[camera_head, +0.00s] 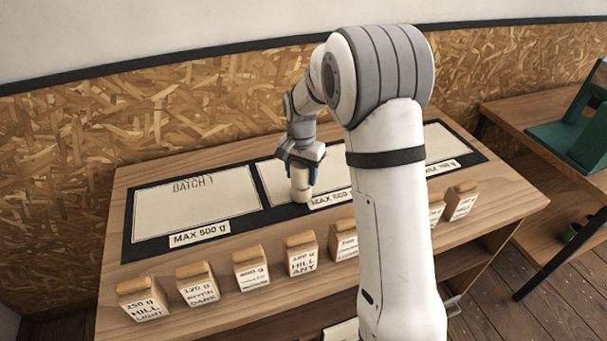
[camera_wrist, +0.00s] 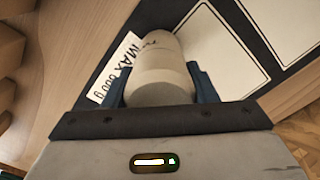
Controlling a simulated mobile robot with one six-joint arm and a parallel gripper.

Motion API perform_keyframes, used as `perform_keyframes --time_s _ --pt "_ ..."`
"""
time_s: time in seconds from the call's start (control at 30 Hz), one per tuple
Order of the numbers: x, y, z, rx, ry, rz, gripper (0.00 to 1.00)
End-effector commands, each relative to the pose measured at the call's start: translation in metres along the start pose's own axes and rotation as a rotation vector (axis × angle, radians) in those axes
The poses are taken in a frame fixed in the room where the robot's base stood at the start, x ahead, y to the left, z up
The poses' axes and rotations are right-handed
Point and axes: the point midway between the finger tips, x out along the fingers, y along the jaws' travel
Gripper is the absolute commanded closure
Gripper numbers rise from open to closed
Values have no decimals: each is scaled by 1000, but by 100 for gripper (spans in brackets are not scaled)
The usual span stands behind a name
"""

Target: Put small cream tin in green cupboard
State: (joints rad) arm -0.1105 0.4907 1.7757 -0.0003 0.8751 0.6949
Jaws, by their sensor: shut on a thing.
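The small cream tin (camera_head: 301,188) is a pale cylinder at the middle panel of the table, under my gripper (camera_head: 301,167). In the wrist view the tin (camera_wrist: 163,66) sits between the two dark blue fingers of my gripper (camera_wrist: 158,85), which is shut on it. I cannot tell whether its base touches the table. A dark green piece (camera_head: 572,138) stands on a wooden bench at the far right, partly cut off by the picture's edge. I cannot tell whether it is the green cupboard.
A wooden table (camera_head: 118,225) carries black-framed pale panels (camera_head: 195,205) with "MAX" labels. Several labelled, wood-topped containers (camera_head: 303,255) line its front edge. The separate wooden bench (camera_head: 510,112) stands to the right, with a gap between. A chipboard wall (camera_head: 150,115) is behind.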

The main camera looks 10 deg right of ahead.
Motion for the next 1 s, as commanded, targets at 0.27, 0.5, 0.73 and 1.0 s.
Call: perform_keyframes --time_s 0.27,0.5,0.73,1.0 --pt "9 0 0 1 1 -1 78" --pt "12 1 0 1 0 0 42" --pt "12 1 -1 2 0 0 26" --pt "7 1 -1 3 0 0 26"
